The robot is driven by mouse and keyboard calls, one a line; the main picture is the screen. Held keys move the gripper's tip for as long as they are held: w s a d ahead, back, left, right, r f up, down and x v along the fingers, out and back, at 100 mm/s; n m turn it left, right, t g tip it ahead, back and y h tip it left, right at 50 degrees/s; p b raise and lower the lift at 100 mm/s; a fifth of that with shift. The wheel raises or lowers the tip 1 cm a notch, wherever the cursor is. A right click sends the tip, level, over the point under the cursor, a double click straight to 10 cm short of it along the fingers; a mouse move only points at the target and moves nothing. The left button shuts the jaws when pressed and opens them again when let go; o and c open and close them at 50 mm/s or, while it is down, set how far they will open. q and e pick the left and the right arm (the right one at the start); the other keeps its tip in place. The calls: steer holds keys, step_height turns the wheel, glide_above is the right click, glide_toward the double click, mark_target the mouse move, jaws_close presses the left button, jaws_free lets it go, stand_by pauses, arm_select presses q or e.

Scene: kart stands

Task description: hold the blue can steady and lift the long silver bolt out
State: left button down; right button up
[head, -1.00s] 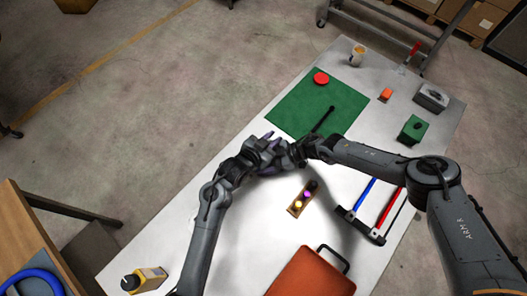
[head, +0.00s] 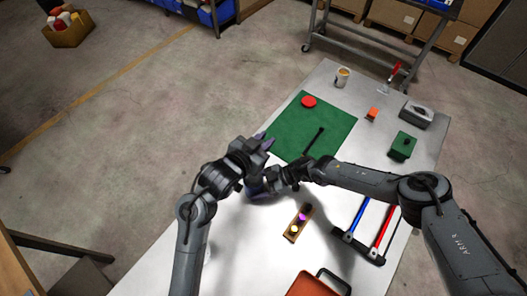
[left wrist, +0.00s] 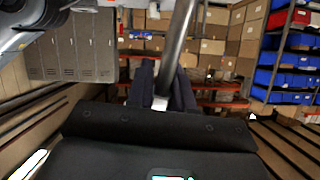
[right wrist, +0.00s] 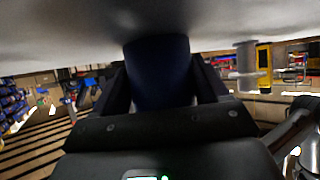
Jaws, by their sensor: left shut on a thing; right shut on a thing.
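My left gripper (head: 264,143) is up and beyond the right one in the head view. In the left wrist view it is shut on a long grey-silver shaft (left wrist: 179,42), the bolt. The bolt is not clear in the head view, so I cannot tell whether its end is still inside the can.
A green mat (head: 305,127) with a red disc (head: 309,101) and black rod (head: 315,141) lies beyond my grippers. A wooden block with coloured balls (head: 298,222), a rack with blue and red bars (head: 365,229) and an orange case (head: 305,285) lie nearer.

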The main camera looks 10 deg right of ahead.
arm_select(q)
steer(key=shift+r, duration=2.25)
arm_select(e)
steer(key=o, duration=1)
steer(key=shift+d, duration=0.1)
